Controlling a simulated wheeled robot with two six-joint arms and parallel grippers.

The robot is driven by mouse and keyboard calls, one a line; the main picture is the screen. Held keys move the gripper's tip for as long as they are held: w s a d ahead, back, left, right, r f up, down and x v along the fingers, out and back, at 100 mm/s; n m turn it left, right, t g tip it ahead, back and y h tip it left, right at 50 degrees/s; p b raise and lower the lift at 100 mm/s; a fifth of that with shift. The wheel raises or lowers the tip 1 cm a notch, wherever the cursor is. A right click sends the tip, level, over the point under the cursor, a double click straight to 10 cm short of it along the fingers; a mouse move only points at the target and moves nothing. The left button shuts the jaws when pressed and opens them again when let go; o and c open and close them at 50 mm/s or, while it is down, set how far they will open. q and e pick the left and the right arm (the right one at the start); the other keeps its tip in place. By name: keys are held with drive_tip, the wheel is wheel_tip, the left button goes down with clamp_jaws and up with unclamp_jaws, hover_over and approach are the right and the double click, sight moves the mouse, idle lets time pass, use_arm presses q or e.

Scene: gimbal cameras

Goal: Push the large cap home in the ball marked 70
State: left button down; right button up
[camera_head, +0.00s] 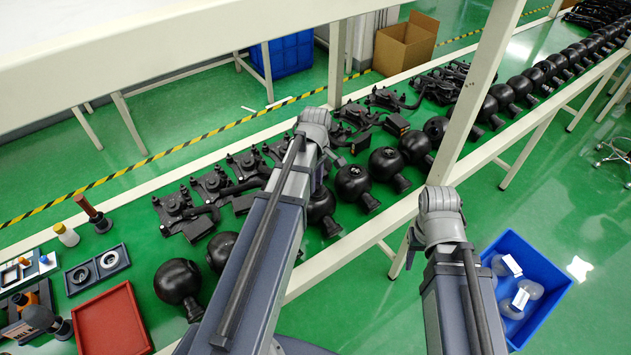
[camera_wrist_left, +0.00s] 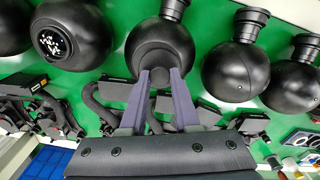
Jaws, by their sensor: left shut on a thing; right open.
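My left gripper (camera_head: 322,172) is over the row of black balls on the green bench. In the left wrist view its two fingers (camera_wrist_left: 160,74) are shut on a dark round piece, probably the large cap (camera_wrist_left: 155,88), at the face of a black ball (camera_wrist_left: 160,35). I cannot tell whether the piece is seated in that ball or only against it. In the head view this ball (camera_head: 320,208) is partly hidden by my arm. The ball beside it (camera_head: 352,184) has white marks, also in the wrist view (camera_wrist_left: 70,35); I cannot read a 70. My right gripper (camera_head: 411,250) is open, mostly hidden behind its wrist.
More black balls (camera_head: 178,281) line the bench on both sides, with black gimbal parts (camera_head: 190,212) behind them. A dark tray with rings (camera_head: 118,262) and a red tray (camera_head: 90,310) lie at left. A blue bin (camera_head: 548,300) stands at right. A white post rises beside my right arm.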

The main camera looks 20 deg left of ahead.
use_arm(q)
drive_tip(key=shift+f, duration=0.25)
drive_tip(key=c, duration=0.6)
unclamp_jaws()
drive_tip(key=shift+o, duration=0.2)
drive_tip(key=shift+r, duration=0.15)
wheel_tip(320, 180, up, 8)
drive_tip(key=p, duration=0.7)
drive_tip(key=shift+p, duration=0.3)
drive_tip(key=shift+f, duration=0.2)
